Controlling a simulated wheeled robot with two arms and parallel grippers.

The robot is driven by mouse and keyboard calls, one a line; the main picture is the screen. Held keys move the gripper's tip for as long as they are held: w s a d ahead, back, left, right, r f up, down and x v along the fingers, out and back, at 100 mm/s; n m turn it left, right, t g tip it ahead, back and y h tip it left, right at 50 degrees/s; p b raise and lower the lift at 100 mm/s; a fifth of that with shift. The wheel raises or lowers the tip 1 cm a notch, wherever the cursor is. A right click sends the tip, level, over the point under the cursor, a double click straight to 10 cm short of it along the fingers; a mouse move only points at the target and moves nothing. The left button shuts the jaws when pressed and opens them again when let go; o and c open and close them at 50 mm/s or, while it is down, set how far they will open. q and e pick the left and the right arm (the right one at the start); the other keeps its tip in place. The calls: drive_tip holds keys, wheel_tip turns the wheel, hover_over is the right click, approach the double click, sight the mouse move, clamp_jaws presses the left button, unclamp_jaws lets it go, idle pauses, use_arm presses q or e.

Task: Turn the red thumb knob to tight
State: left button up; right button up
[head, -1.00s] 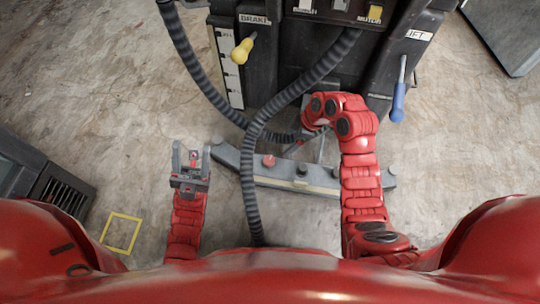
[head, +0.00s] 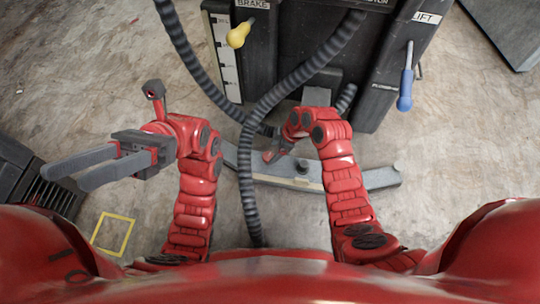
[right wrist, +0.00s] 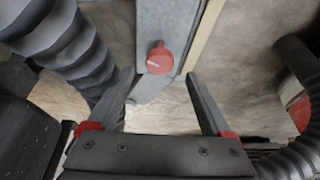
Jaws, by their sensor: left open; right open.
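The red thumb knob (right wrist: 159,57) is round with a pale pointer line and sits on a grey bar (right wrist: 157,20) in the right wrist view. My right gripper (right wrist: 160,77) is open, its fingers spread either side of the knob in the picture. The knob shows just past the fingertips, with no visible contact. In the head view my right gripper (head: 272,155) is over the grey bar (head: 375,180), largely hidden by its arm, and I cannot clearly make out the knob there. My left gripper (head: 62,177) is open and empty, pointing left over the floor.
Dark ribbed hoses (head: 247,185) cross in front of the black machine (head: 300,60), and one runs close to my right gripper (right wrist: 65,50).

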sight(268, 156)
drive_tip(key=b+x, duration=0.1)
drive_tip(key=x, duration=0.3)
drive_tip(key=shift+f+b, duration=0.15)
drive_tip(key=shift+b, duration=0.25)
use_arm(q)
drive_tip(key=s+a+f+m+t+y, duration=0.2)
drive_tip(key=s+a+m+t+y, duration=0.1)
drive_tip(key=s+a+t, duration=0.3)
drive_tip(key=s+t, duration=0.1)
drive_tip(key=t, duration=0.1)
drive_tip(key=shift+a+f+t, duration=0.15)
drive_tip(key=shift+a+t, duration=0.15)
drive_tip(key=shift+t, duration=0.1)
use_arm(e)
drive_tip(key=shift+a, duration=0.1)
